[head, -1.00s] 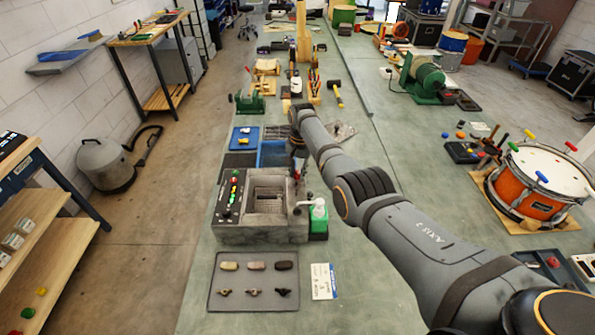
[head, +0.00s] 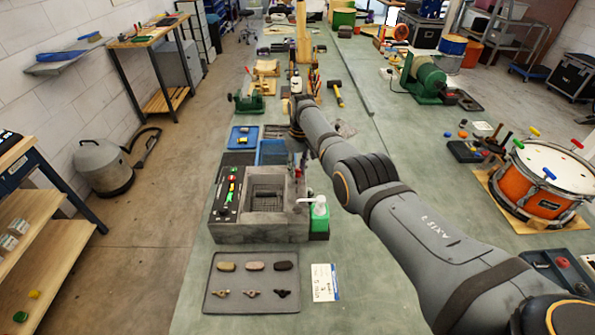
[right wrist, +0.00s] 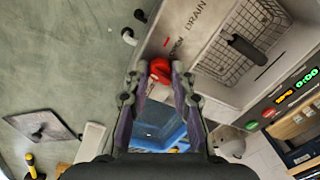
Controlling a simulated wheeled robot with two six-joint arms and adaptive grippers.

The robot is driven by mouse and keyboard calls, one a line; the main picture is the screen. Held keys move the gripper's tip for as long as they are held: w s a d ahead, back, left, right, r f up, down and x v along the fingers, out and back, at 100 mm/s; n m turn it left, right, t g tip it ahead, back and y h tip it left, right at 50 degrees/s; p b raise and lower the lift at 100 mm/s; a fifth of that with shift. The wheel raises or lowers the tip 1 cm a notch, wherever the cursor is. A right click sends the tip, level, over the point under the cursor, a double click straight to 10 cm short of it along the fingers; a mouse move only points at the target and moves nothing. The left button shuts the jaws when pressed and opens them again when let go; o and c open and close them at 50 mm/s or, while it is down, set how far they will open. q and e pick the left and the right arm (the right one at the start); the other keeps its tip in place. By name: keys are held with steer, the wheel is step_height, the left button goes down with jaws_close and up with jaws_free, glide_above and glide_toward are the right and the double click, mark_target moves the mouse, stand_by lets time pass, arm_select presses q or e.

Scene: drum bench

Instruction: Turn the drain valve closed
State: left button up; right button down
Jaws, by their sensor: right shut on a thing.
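The drain valve has a red handle (right wrist: 160,70) beside the printed words DRAIN and OPEN on the grey side of a basin unit (right wrist: 208,85). In the right wrist view my right gripper (right wrist: 160,75) has its fingertips on either side of the red handle and is shut on it. The fingers hide part of the handle, so its exact angle is hard to read. In the head view my right gripper (head: 298,160) is at the back right corner of the basin unit (head: 265,232), small and partly hidden by my arm. My left gripper is not in view.
The basin holds a wire basket (right wrist: 240,55). A green soap bottle (head: 319,215) stands at its right front corner. A tray of stones and small parts (head: 252,306) lies in front. Blue trays (head: 243,138) are behind. An orange drum (head: 540,184) stands far right.

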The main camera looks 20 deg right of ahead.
mark_target(300, 171)
steer(key=shift+n+b, duration=0.3)
steer(key=shift+n, duration=0.4)
steer(key=shift+w, duration=0.1)
steer(key=c, duration=1.1)
jaws_free()
steer(key=shift+c, duration=0.2)
step_height(300, 171, up, 12)
steer(key=shift+d, duration=0.4)
